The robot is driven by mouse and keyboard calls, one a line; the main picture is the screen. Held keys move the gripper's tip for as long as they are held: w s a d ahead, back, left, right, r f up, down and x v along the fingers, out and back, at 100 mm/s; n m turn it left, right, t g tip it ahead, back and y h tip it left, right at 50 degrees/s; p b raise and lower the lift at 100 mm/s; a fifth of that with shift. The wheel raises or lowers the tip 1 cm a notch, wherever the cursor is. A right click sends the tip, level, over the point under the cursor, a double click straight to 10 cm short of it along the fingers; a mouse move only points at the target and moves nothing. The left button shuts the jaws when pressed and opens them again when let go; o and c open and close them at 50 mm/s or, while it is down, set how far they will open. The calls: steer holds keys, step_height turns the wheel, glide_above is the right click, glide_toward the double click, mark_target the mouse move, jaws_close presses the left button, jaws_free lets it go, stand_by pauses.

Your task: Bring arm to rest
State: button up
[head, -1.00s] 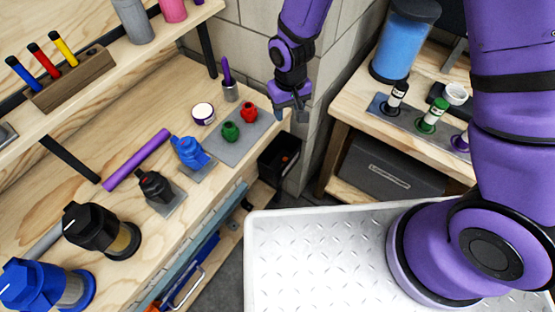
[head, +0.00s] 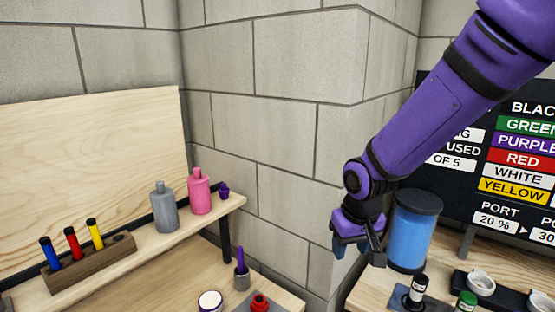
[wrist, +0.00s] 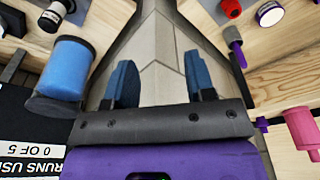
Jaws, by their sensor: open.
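My purple arm reaches down from the upper right in the head view. My gripper (head: 357,250) hangs in the air in front of the block wall, just left of the blue canister (head: 408,232). In the wrist view my gripper (wrist: 160,85) shows two blue fingers spread wide apart. Nothing is between them but wall and floor far beyond. The gripper touches nothing that I can see.
A shelf on the left holds a marker rack (head: 88,262), a grey bottle (head: 164,207) and a pink bottle (head: 200,192). A red knob (head: 260,303) sits on the bench below. A dark sign (head: 500,150) stands at right behind small bottles.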

steer(key=s+d+r+m+t, duration=0.1)
steer(key=s+d+r, duration=0.3)
steer(key=d+r, duration=0.15)
steer(key=s+d+r+m+t, duration=0.1)
steer(key=s+d+r, duration=0.3)
steer(key=r, duration=0.3)
steer(key=s+d+r, duration=0.2)
steer(key=s+r, duration=0.1)
steer(key=s, duration=0.2)
steer(key=s+d+r+t, duration=0.1)
steer(key=s+d+r, duration=0.2)
steer(key=s, duration=0.3)
steer(key=shift+d+m, duration=0.15)
steer(key=shift+m, duration=0.25)
steer(key=shift+r, duration=0.1)
stand_by(0.3)
